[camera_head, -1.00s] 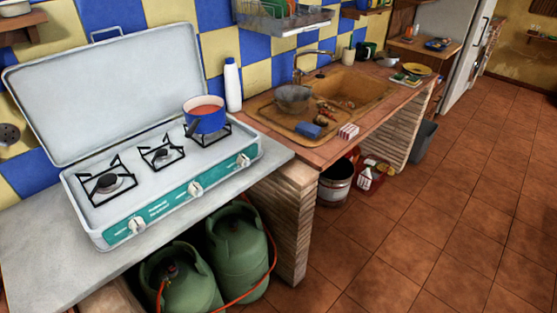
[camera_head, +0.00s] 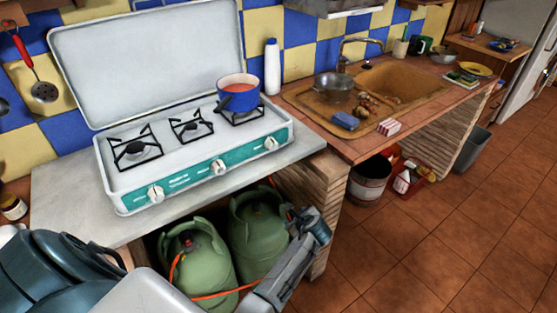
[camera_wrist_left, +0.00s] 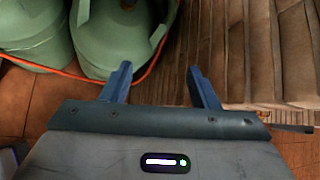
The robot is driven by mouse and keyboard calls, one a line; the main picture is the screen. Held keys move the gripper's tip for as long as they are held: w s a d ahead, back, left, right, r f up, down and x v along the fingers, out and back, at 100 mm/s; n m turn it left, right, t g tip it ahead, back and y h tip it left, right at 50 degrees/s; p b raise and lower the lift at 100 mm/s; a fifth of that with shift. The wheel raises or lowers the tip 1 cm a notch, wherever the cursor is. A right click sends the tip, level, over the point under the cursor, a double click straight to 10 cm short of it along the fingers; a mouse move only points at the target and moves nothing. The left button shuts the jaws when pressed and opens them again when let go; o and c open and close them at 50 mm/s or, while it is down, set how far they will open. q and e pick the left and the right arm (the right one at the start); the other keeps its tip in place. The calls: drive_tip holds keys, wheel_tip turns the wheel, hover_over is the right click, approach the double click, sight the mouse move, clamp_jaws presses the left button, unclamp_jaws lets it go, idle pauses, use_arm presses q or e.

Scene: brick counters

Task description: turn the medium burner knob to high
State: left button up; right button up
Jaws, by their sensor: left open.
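The white camp stove (camera_head: 205,155) stands on the grey counter with its lid raised. Its teal front panel carries three white knobs: the left knob (camera_head: 156,194), the middle knob (camera_head: 218,167) and the right knob (camera_head: 271,143). I cannot tell from the labels which is the medium burner's. A blue pot (camera_head: 238,93) with red contents sits on the right burner. My left gripper (camera_head: 318,222) is below and right of the stove, in front of the counter's brick end, away from the knobs. In the left wrist view its blue fingers (camera_wrist_left: 161,87) are apart with nothing between them. My right gripper does not show.
Two green gas cylinders (camera_head: 198,258) with an orange hose (camera_head: 212,296) stand under the counter, beside my left arm. A white bottle (camera_head: 272,68) stands behind the stove's right end. A sink (camera_head: 400,82) lies to the right.

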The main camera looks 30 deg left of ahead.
use_arm(q)
drive_tip(key=w+a+r+m+y, duration=0.1)
drive_tip(key=w+r, duration=0.1)
drive_tip(key=r, duration=0.6)
drive_tip(key=w+a+r+m+y, duration=0.1)
drive_tip(key=w+r+y, duration=0.1)
drive_tip(key=r, duration=0.6)
drive_tip(key=g+y, duration=0.1)
drive_tip(key=y, duration=0.1)
approach(274, 145)
drive_tip(key=x, duration=0.8)
drive_tip(key=shift+w+a+f+p, duration=0.1)
drive_tip(key=shift+w+a+p, duration=0.05)
drive_tip(key=shift+a+p, duration=0.2)
drive_tip(key=shift+w+a+f, duration=0.2)
drive_tip(key=shift+a+f, duration=0.05)
drive_tip(key=shift+a, duration=0.1)
drive_tip(key=c, duration=1)
